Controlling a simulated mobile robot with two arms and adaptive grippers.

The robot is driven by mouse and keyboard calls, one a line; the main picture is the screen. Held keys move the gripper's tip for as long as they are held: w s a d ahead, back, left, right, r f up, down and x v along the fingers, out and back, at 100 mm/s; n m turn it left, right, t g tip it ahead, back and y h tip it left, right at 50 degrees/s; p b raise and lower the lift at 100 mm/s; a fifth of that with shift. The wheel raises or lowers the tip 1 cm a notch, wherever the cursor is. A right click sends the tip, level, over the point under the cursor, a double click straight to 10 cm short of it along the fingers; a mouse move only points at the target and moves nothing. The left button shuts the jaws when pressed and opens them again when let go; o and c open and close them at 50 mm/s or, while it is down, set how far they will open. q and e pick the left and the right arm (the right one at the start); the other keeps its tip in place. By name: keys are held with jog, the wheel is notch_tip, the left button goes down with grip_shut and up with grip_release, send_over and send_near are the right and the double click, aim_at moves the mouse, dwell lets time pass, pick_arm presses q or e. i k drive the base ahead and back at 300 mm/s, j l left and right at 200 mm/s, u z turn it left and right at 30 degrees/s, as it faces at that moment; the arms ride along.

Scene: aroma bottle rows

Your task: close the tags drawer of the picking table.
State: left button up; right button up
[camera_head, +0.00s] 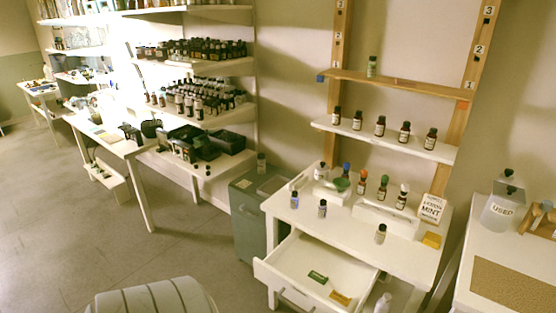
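The tags drawer (345,272) of the white picking table (345,221) is pulled out toward me. A dark green item (318,277) and a yellow-tan item (340,298) lie inside it. A handle (297,297) shows on its front, near the lower edge of the view. Neither of my grippers is in view.
A grey-green cabinet (247,222) is left of the drawer. A white bottle (383,303) stands below, right of it. A rounded pale ribbed object (155,298) is at bottom left. Floor (120,235) is open at left.

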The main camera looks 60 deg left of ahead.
aim_at(286, 269)
jog(key=u, duration=1.6)
